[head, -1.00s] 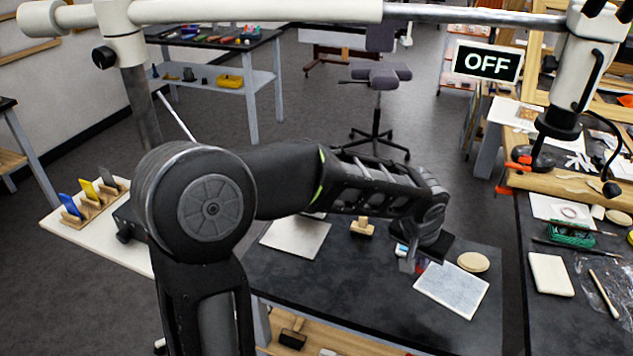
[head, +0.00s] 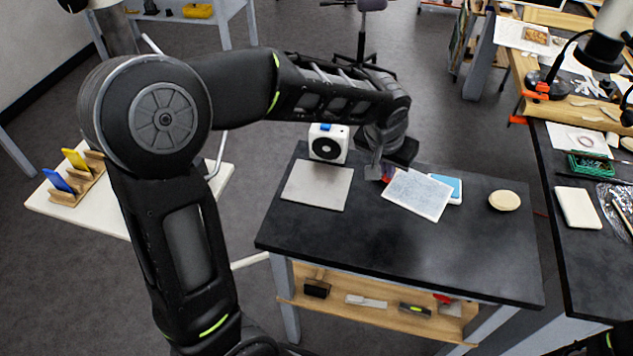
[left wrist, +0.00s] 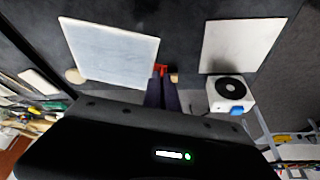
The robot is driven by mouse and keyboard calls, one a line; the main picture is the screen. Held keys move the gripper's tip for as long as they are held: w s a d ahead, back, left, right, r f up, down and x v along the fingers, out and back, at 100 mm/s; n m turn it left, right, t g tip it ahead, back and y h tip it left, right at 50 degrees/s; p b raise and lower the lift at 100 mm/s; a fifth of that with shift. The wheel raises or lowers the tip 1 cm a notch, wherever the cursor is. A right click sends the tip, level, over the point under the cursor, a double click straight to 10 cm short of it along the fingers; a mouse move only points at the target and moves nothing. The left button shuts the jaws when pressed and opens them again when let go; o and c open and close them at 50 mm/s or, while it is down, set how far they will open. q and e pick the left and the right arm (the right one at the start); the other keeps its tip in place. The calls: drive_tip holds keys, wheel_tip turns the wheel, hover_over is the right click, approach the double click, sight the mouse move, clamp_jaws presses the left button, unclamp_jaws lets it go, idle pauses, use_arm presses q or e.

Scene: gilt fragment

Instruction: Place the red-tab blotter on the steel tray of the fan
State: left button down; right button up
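The red-tab blotter is a pale speckled sheet (head: 418,194) above the dark bench; it also shows in the left wrist view (left wrist: 108,50). My left gripper (head: 380,173) is shut on its red tab, and the fingers show close together in the left wrist view (left wrist: 161,92). The sheet overlaps a blue-and-white flat item (head: 447,187). The steel tray (head: 318,185) is a bare grey plate left of the blotter, in front of the white fan (head: 328,144) with its round black grille. Tray (left wrist: 243,45) and fan (left wrist: 231,93) also show in the left wrist view. My right gripper is out of view.
A round pale disc (head: 505,200) lies on the bench to the right. The bench front (head: 400,250) is clear. A side table with colored upright cards (head: 75,160) stands left; a cluttered bench with a green basket (head: 590,163) stands right. Tools lie on the lower shelf (head: 380,312).

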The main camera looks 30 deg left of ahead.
use_arm(q)
drive_tip(key=s+a+n+b, duration=0.1)
drive_tip(key=a+n, duration=0.1)
drive_tip(key=a, duration=0.9)
drive_tip(key=s+a+f+n+y+b, duration=0.1)
drive_tip(key=s+a, duration=0.1)
drive_tip(key=a, duration=1)
drive_tip(key=shift+s+f+n+b, duration=0.2)
drive_tip(key=shift+f+n+b, duration=0.1)
drive_tip(key=shift+n+b, duration=0.1)
drive_tip(key=shift+f, duration=0.1)
wheel_tip(320, 180, down, 6)
drive_tip(key=shift+f+p, duration=0.1)
drive_tip(key=shift+p, duration=0.3)
drive_tip(key=shift+f, duration=1.9)
